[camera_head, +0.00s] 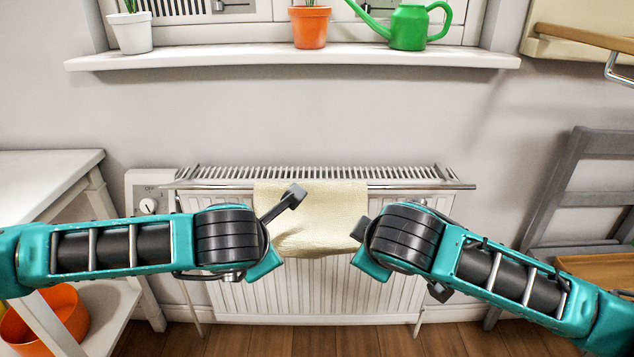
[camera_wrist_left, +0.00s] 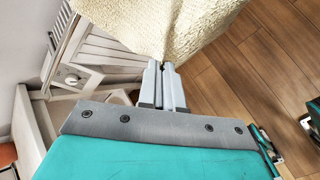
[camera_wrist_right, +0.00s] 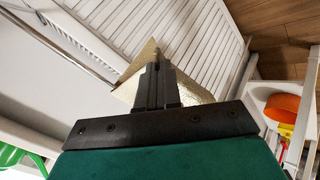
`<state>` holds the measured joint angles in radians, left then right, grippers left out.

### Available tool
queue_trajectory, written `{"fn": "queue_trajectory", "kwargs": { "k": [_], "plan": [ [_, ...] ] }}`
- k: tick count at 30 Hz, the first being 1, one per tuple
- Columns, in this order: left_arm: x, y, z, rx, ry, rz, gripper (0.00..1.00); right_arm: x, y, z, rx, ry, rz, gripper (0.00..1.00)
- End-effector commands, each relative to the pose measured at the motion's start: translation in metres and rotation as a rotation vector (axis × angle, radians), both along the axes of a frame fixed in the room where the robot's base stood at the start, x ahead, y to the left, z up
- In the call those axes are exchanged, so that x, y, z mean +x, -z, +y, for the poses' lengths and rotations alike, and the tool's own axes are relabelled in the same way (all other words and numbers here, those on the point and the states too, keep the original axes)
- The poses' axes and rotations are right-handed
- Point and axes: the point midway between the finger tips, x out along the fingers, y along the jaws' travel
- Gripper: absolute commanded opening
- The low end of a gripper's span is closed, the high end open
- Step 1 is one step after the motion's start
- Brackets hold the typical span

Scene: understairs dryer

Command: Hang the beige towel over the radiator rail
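The beige towel (camera_head: 312,212) lies across the middle of the radiator rail (camera_head: 420,187) in the head view, its top edge at the rail and its cloth hanging in front of the radiator. Its far side is hidden. My left gripper (camera_wrist_left: 161,66) has its fingers close together at the towel's edge (camera_wrist_left: 160,25), pinching it. My right gripper (camera_wrist_right: 156,62) also has its fingers together, on the towel (camera_wrist_right: 138,66). The rail also shows in the right wrist view (camera_wrist_right: 62,47).
The white radiator (camera_head: 320,295) stands below a windowsill (camera_head: 290,60) with pots and a green watering can (camera_head: 408,27). A dial box (camera_head: 149,204) and white table (camera_head: 45,180) are left. A grey chair (camera_head: 570,190) is right. Wall above the rail is clear.

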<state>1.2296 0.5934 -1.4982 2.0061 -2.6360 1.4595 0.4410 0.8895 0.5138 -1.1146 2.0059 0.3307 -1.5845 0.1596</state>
Motion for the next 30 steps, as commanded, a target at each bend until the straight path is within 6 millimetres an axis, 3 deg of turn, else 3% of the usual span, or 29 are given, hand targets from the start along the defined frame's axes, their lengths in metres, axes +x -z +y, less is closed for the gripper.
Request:
{"fn": "queue_trajectory", "kwargs": {
  "k": [4,14,26,30],
  "plan": [
    [0.0004,0.0107,0.0028,0.002,-0.012,-0.024,0.00,0.0002,0.0111,-0.0031,-0.004,0.011,-0.023,0.00],
    [0.0005,0.0139,0.0028,0.001,-0.012,-0.033,0.00,0.0004,0.0139,-0.0032,-0.003,0.013,-0.033,0.00],
    [-0.0001,0.0131,0.0008,-0.003,-0.007,-0.033,0.40,-0.0001,0.0133,-0.0012,0.001,0.007,-0.033,0.39],
    [-0.0001,0.0130,0.0003,-0.003,-0.007,-0.033,0.43,-0.0002,0.0132,-0.0008,0.002,0.007,-0.032,0.43]
  ]
}}
